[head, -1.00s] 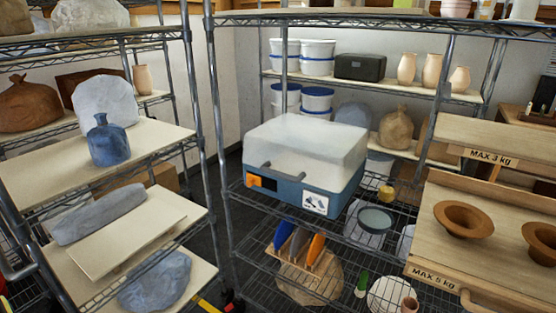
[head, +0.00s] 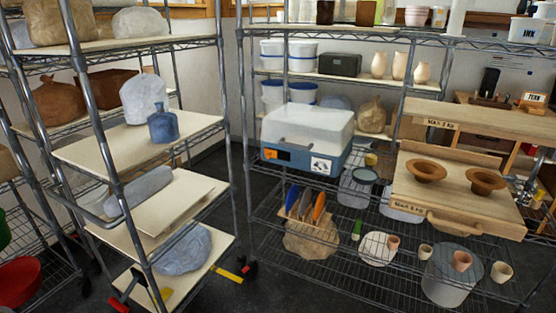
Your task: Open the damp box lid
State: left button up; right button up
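The damp box is a blue bin (head: 299,161) with a translucent whitish lid (head: 309,127). It sits on a wire shelf in the middle of the head view. The lid lies closed on the bin. A dark handle shows at the front, beside an orange patch (head: 269,153) and a white picture label (head: 321,164) on the bin's front. Neither of my grippers is in view.
A wire rack (head: 235,130) post stands left of the box. A cart with boards, a blue bottle (head: 163,125) and wrapped clay stands further left. A wooden drawer (head: 462,200) with brown bowls is at right. Dark floor (head: 215,175) shows between the racks.

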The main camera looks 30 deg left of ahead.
aim_at(276, 118)
jog(key=u, duration=1.05)
jog(key=i, duration=1.5)
jog(key=z, duration=0.15)
